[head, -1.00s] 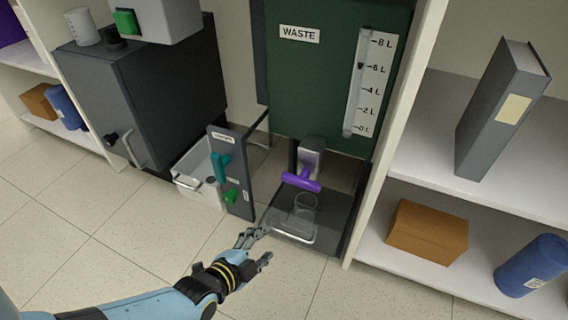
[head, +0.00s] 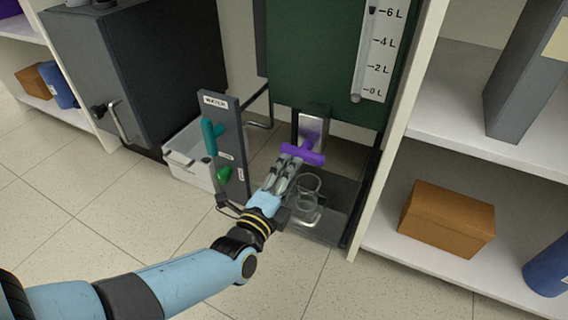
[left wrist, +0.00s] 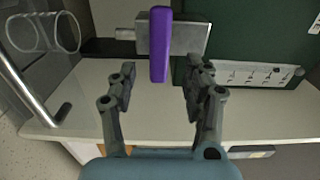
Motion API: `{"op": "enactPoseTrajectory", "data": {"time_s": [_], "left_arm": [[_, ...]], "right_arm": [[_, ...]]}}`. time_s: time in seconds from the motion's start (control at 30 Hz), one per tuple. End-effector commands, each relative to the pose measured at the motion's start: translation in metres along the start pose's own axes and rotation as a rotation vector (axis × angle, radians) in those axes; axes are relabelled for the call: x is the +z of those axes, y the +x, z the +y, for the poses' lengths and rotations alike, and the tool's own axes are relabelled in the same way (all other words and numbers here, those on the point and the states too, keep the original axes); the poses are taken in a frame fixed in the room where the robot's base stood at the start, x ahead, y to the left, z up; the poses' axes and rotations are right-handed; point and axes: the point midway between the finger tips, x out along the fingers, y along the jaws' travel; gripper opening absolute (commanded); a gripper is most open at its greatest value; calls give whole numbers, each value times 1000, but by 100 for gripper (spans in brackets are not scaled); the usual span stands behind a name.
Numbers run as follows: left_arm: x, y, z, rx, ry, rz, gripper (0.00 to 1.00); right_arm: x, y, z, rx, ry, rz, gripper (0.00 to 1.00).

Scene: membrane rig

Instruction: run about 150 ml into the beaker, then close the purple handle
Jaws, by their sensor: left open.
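In the left wrist view the purple handle (left wrist: 160,45) shows ahead, lined up with the gap between my fingers. The clear glass beaker (head: 308,200) stands below the handle on a dark tray; it also shows in the left wrist view (left wrist: 45,33). I see no liquid in it. My left gripper (head: 287,172) is open and empty, just in front of the handle, its fingers partly covering the beaker's left side. My right gripper is not in view.
A dark panel (head: 226,140) with teal (head: 209,136) and green (head: 223,175) handles stands left of the gripper, beside a white bin (head: 188,170). The tank's level gauge (head: 369,50) is above. A white shelf upright (head: 385,150) borders the right. The floor in front is clear.

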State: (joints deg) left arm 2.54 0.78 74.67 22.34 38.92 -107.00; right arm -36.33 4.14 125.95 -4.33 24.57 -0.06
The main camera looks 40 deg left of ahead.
Motion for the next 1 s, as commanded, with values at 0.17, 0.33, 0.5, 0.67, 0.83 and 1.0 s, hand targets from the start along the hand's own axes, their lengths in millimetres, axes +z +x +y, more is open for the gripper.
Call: {"op": "enactPoseTrajectory", "data": {"time_s": [0.17, 0.33, 0.5, 0.67, 0.83, 1.0], "left_arm": [[0, 12, 2, 1, 0, 0, 50], [0, 24, 2, 1, 1, 1, 50], [0, 41, -1, 0, 0, 1, 50], [0, 53, 0, 0, 0, 0, 50], [0, 58, 1, 2, 0, 0, 50], [0, 58, 1, 3, 0, 0, 50]], "right_arm": [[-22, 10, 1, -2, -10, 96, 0], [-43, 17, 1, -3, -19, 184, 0], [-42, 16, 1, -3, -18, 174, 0], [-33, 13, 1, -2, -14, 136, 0], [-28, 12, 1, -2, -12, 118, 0], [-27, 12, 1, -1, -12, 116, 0]]}}
